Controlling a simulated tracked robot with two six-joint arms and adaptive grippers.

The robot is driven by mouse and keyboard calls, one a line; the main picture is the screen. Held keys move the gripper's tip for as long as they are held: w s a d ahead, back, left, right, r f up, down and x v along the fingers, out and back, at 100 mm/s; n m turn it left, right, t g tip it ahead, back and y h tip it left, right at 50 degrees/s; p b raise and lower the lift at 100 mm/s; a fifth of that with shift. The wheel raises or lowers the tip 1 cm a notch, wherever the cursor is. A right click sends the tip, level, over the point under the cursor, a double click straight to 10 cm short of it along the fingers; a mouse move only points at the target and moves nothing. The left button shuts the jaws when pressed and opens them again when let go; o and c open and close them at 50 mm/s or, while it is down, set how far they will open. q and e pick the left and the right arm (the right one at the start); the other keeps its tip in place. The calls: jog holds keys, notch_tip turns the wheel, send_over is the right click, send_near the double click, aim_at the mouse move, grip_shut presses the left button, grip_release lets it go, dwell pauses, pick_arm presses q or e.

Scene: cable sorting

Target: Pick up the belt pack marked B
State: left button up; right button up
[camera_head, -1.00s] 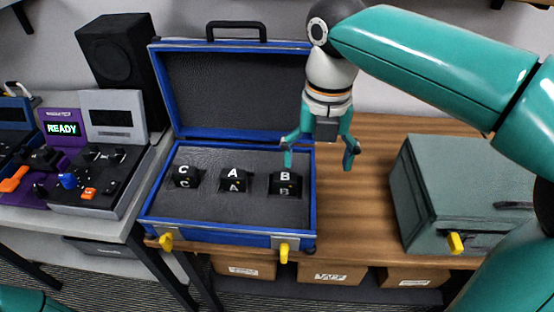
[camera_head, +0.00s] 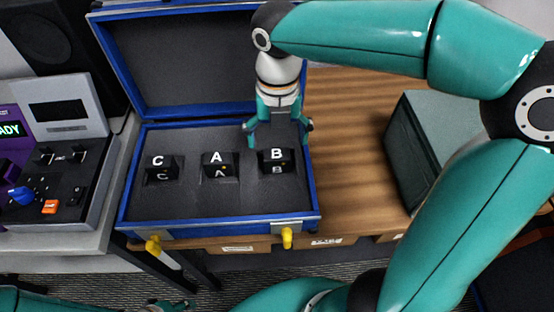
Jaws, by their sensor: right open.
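The belt pack marked B (camera_head: 276,161) is a small black block with white letters. It sits at the right in the dark foam of the open blue case (camera_head: 130,190). My right gripper (camera_head: 278,138) points down just above and behind pack B, with its teal fingers spread to either side and nothing between them. Whether a fingertip touches the pack cannot be told. Belt packs A (camera_head: 218,165) and C (camera_head: 162,169) sit to the left in the same foam.
The case's raised lid (camera_head: 185,65) stands behind the packs. Yellow latches (camera_head: 287,237) stick out at its front. A control console (camera_head: 70,185) is on the left, and a grey-green box (camera_head: 415,140) is on the right. Bare wooden table (camera_head: 345,150) lies between case and box.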

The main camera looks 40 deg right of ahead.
aim_at(277, 153)
jog(key=shift+w+f, duration=0.15)
jog(key=shift+f, duration=1.5)
jog(key=shift+w+f, duration=0.1)
jog(key=shift+f, duration=1.55)
jog(key=shift+c, duration=0.4)
jog(key=c, duration=1.3)
jog(key=shift+r, duration=0.2)
